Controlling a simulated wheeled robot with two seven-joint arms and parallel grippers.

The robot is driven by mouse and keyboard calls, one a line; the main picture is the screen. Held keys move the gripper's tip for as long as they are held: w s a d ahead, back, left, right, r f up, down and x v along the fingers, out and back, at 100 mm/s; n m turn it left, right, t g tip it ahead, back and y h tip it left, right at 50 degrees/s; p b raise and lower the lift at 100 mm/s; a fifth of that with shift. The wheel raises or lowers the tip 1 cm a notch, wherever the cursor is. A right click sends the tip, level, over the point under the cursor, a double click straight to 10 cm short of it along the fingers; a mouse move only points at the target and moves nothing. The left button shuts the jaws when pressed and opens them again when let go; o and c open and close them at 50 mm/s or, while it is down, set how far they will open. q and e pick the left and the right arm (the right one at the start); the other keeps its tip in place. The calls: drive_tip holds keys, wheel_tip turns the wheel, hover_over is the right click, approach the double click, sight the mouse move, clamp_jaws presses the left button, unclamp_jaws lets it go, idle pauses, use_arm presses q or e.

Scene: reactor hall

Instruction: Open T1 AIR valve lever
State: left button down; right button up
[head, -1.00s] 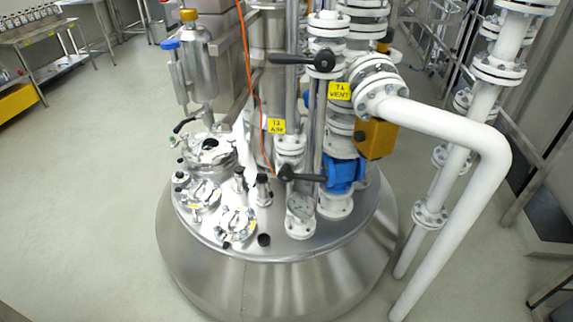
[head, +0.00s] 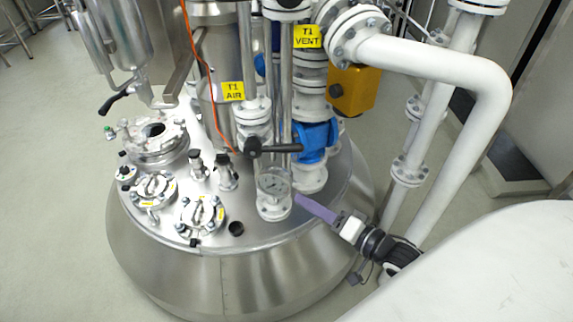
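The T1 AIR valve lever (head: 278,149) is a black handle lying roughly level, its thick pivot end at the left and its bar reaching right in front of the blue valve body. The yellow T1 AIR label (head: 233,91) hangs above it and to the left. My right gripper (head: 300,199), with purple fingers, comes in from the lower right. My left gripper is out of view.
An orange cable (head: 205,70) hangs at the left. Clamped ports (head: 202,214) sit on the steel lid.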

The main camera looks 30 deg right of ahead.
sight(289, 149)
drive_tip(key=w+d+r+m+t+y+b, duration=0.1)
drive_tip(key=w+d+r+m+t+b, duration=0.1)
drive_tip(key=w+d+r+m+t, duration=0.25)
drive_tip(key=shift+n+g, duration=0.25)
drive_tip(key=shift+g, duration=0.5)
drive_tip(key=x, duration=0.3)
drive_tip(key=r+x, duration=0.1)
drive_tip(key=x, duration=0.2)
drive_tip(key=b+x, duration=0.1)
drive_tip(key=x, duration=0.2)
drive_tip(key=shift+w+d+r, duration=0.1)
drive_tip(key=shift+d+r, duration=0.1)
drive_tip(key=shift+c, duration=0.4)
clamp_jaws()
